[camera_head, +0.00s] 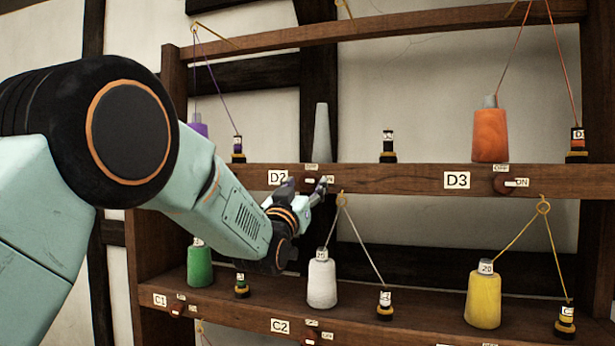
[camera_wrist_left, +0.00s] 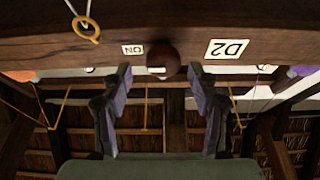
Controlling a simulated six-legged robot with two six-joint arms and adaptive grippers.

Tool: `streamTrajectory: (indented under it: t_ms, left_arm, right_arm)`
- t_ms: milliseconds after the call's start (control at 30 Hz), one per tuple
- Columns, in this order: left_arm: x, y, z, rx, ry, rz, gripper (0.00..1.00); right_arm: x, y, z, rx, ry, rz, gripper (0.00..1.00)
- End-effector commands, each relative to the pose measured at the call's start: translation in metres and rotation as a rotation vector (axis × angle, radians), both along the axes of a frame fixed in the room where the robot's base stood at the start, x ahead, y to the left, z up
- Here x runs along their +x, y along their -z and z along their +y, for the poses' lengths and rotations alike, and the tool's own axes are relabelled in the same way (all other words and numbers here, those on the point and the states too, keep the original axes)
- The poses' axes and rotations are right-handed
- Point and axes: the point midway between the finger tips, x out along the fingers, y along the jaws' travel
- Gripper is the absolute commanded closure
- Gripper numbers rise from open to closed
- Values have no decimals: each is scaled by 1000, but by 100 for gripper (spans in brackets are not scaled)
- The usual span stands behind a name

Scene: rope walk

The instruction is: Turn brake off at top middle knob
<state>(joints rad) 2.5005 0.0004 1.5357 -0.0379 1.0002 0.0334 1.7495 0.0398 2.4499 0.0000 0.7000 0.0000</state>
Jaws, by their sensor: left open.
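The brown D2 brake knob (camera_head: 309,183) sits on the middle rail, just right of the D2 label (camera_head: 277,177). In the head view my left gripper (camera_head: 305,190) partly covers it. An OFF label (camera_head: 311,167) is above the knob and an ON label (camera_head: 330,179) is to its right. In the upside-down wrist view, the knob (camera_wrist_left: 165,58) lies between and just beyond my open left fingertips (camera_wrist_left: 160,76), with a gap on both sides. My right gripper is out of view.
The D3 knob (camera_head: 504,184) is further right, its white pointer towards ON. A grey cone (camera_head: 321,132) stands above the D2 knob. A white spool (camera_head: 321,280) and its thread guide (camera_head: 342,199) are below, close to my gripper.

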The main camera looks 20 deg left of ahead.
Motion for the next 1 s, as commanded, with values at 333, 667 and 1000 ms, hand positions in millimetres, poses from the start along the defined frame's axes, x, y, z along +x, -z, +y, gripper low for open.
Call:
streamTrajectory:
  t_ms: [333,667,1000]
  left_arm:
    - [22,-9,0,0,0,1,40]
    - [22,-9,0,0,0,1,45]
    - [22,-9,0,0,0,1,74]
  right_arm:
    - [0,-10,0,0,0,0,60]
    - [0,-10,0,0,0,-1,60]
    - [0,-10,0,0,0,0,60]
